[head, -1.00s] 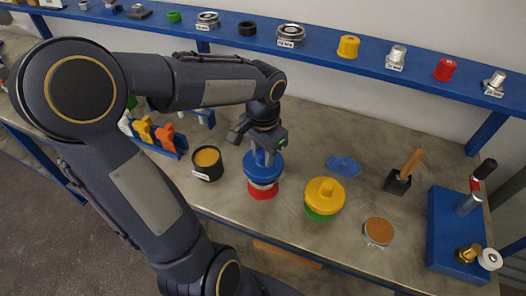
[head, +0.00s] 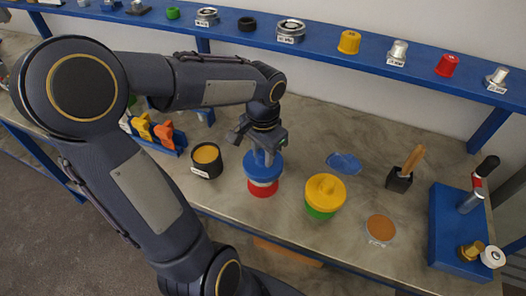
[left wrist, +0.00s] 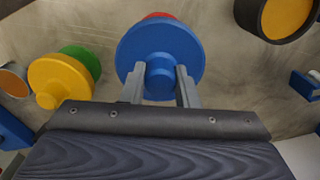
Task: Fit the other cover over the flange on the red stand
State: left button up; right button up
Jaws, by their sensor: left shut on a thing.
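A blue cover (head: 263,165) with a central knob sits over the vessel on the red stand (head: 263,188). A pale metal band shows between the cover and the red stand. My left gripper (head: 265,153) is above it, shut on the cover's knob. In the left wrist view the gripper's fingers (left wrist: 160,84) stand on both sides of the knob of the blue cover (left wrist: 160,50); a sliver of the red stand shows behind it. A yellow cover (head: 325,188) sits on the green stand (head: 320,211) to the right. My right gripper is not in view.
A black cup with orange-brown contents (head: 206,160) stands just left of the blue cover. A round brown-topped dish (head: 381,229), a blue flat piece (head: 343,163), a black block with a wooden handle (head: 399,180) and a blue fixture (head: 455,235) lie to the right. A blue shelf (head: 320,48) runs behind.

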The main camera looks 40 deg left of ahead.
pick_arm(q)
jog(key=shift+f+b, duration=1.15)
jog(key=shift+f, duration=0.45)
jog(key=o, duration=1)
jog(key=shift+o, duration=0.2)
jog(key=shift+r, duration=0.15)
notch_tip(320, 180, up, 8)
jog(key=shift+f, duration=0.15)
jog(key=s+d+f+n+t+h, duration=0.2)
jog(key=s+d+t, duration=0.3)
jog(key=s+d, duration=0.3)
jog(key=s+n+h, duration=0.1)
jog(key=s, duration=0.2)
jog(key=shift+s+d+f+t+h, duration=0.2)
jog(key=shift+s+f+t+h, duration=0.1)
jog(key=shift+s+f+h, duration=0.1)
